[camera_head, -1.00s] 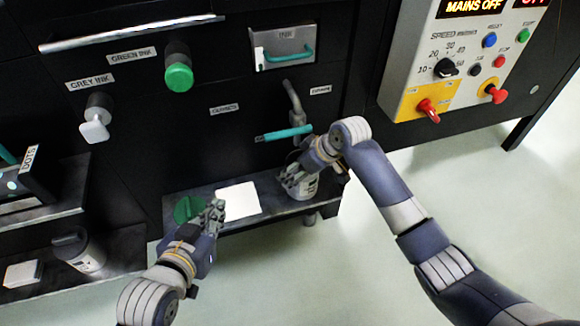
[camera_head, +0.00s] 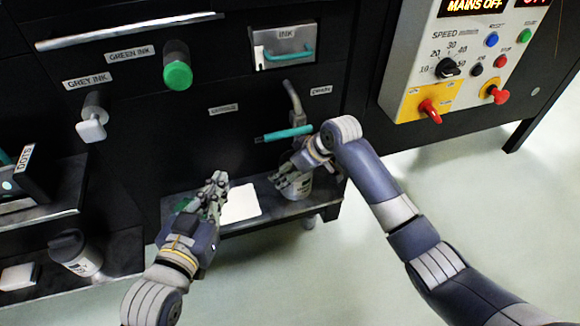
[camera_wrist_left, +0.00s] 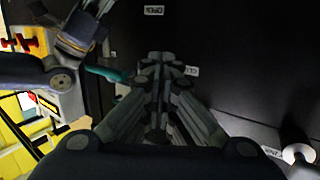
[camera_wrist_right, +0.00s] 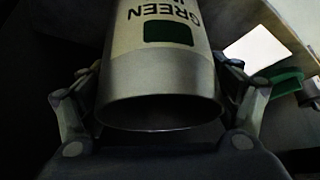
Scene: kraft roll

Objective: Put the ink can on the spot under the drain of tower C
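The ink can (camera_head: 303,190) is pale grey and stands on the low shelf below a bent drain pipe (camera_head: 292,98) with a teal lever (camera_head: 287,133). Its green-ink label shows in the right wrist view (camera_wrist_right: 162,28), with its dark round end toward the camera. My right gripper (camera_head: 287,181) has its fingers spread on both sides of the can, with slim gaps seemingly showing beside it. My left gripper (camera_head: 218,183) is shut and empty above the shelf, left of the can; its fingers are together in the left wrist view (camera_wrist_left: 165,75). The spot beneath the can is hidden.
A white square (camera_head: 240,203) lies on the shelf between the grippers. A green piece (camera_wrist_right: 285,82) is partly hidden by my left gripper. Another can (camera_head: 78,252) stands on the lower-left shelf. Green (camera_head: 177,68) and grey (camera_head: 92,118) ink knobs project from the panel.

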